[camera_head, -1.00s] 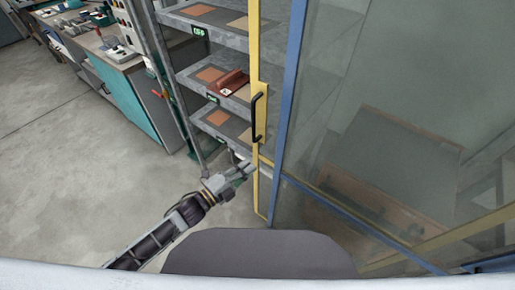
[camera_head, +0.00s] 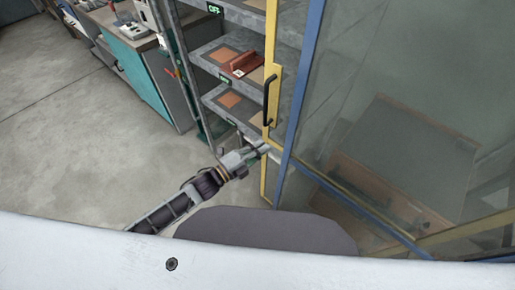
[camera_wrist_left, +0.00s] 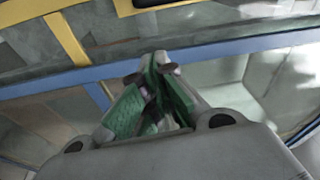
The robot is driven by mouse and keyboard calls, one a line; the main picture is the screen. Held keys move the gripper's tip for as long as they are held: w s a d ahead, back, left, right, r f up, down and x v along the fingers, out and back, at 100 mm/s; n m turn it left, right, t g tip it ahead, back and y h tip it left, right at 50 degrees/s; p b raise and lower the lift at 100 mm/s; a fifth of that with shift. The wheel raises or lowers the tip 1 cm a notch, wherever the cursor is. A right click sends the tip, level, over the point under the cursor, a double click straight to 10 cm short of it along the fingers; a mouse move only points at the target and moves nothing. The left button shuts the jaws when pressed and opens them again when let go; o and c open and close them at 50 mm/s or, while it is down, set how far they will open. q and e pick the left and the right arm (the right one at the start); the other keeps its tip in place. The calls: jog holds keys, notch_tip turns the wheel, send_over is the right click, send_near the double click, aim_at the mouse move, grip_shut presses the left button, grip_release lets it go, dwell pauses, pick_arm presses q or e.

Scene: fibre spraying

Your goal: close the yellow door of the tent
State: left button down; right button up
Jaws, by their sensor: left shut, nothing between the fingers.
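The tent's yellow door (camera_head: 271,45) shows as an upright yellow frame with a black handle (camera_head: 270,100), beside the tent's blue post (camera_head: 308,70). My left gripper (camera_head: 262,151) is shut and empty. Its tips overlap the yellow frame below the handle in the head view; I cannot tell whether they touch it. In the left wrist view the green-padded fingers (camera_wrist_left: 153,95) are together in front of a blue bar (camera_wrist_left: 215,56). Yellow bars (camera_wrist_left: 67,38) show beyond it. My right gripper is out of view.
A grey shelf rack (camera_head: 232,100) with a red-brown object (camera_head: 243,62) stands behind the door. Large clear panels (camera_head: 400,60) lie to the right. A workbench (camera_head: 130,50) stands at the upper left. The grey floor (camera_head: 60,140) at left is open.

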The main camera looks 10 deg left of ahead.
pick_arm(q)
jog(key=w+d+p, duration=0.1)
jog(key=w+d, duration=0.1)
jog(key=w, duration=0.5)
jog(key=shift+p, duration=0.4)
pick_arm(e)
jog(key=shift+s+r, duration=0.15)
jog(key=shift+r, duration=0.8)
pick_arm(q)
jog(key=shift+w, duration=0.2)
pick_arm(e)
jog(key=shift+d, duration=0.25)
